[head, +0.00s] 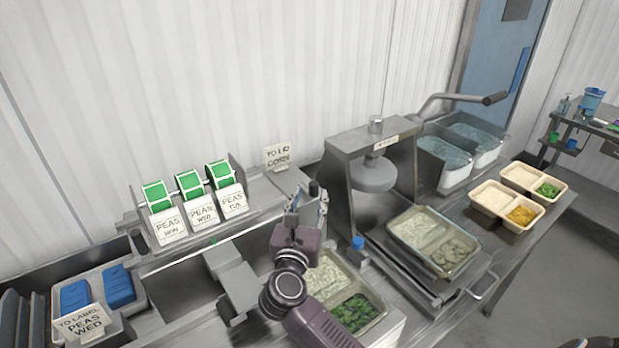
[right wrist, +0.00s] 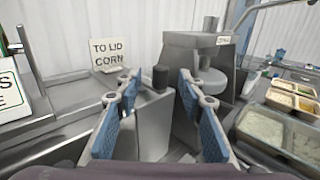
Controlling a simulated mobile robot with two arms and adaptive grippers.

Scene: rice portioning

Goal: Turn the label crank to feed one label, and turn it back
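My right gripper (head: 312,206) reaches in from the bottom of the head view. In the right wrist view (right wrist: 158,82) its two blue-padded fingers are apart with nothing clamped between them. The dark upright knob of the label crank (right wrist: 160,77) shows in the gap between the fingertips, above a grey metal housing (right wrist: 154,125). The pads appear clear of the knob on both sides. In the head view the knob (head: 314,188) shows just beyond the gripper, which hides most of the housing. I cannot see a fed label. My left gripper is not in view.
A rack holds green label rolls (head: 190,184) with PEAS cards at left. A TO LID CORN sign (head: 277,156) stands behind. A press (head: 373,172) and a filled tray (head: 433,240) are right of the gripper; another tray (head: 356,311) lies close beside my arm.

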